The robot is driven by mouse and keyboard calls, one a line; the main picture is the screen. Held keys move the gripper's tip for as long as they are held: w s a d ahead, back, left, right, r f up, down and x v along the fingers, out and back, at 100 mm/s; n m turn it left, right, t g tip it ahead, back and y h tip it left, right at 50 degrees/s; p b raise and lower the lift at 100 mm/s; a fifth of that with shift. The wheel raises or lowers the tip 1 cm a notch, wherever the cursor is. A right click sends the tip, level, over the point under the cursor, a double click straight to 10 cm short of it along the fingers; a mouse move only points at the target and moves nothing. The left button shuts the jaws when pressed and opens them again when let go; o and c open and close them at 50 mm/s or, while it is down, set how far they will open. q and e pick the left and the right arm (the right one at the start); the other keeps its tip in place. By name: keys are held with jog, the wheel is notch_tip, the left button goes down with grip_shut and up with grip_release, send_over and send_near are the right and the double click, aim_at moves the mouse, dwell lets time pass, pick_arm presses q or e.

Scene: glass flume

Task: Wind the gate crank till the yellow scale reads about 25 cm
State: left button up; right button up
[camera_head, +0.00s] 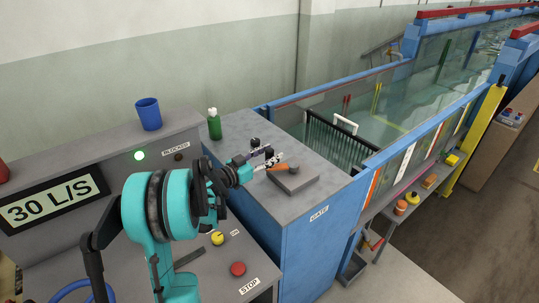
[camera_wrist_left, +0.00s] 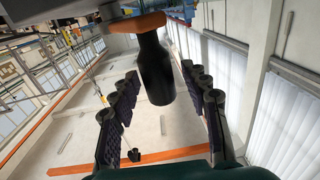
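The gate crank's orange arm (camera_head: 279,167) sits on a low grey block (camera_head: 294,180) on top of the blue box marked GATE (camera_head: 318,232). My left gripper (camera_head: 267,157) is at the crank's outer end. In the left wrist view the orange arm (camera_wrist_left: 137,23) carries a black handle (camera_wrist_left: 155,72), which stands between my two spread fingers with gaps on both sides. My left gripper is open. Several coloured strips show on the flume glass (camera_head: 418,155); I cannot tell which is the yellow scale, and no reading is legible. My right gripper is out of view.
A green bottle (camera_head: 214,125) stands on the box top behind my left gripper. A blue cup (camera_head: 148,114) stands on the console ledge. The console has a 30 L/S display (camera_head: 55,200), a green lamp (camera_head: 139,156), a yellow knob (camera_head: 217,238) and a red STOP button (camera_head: 238,269).

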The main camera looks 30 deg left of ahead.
pick_arm(q)
grip_shut()
jog(key=shift+w+a+b, duration=0.4)
jog(key=shift+w+b, duration=0.15)
jog(key=shift+w, duration=0.05)
jog(key=shift+o, duration=1.3)
grip_release()
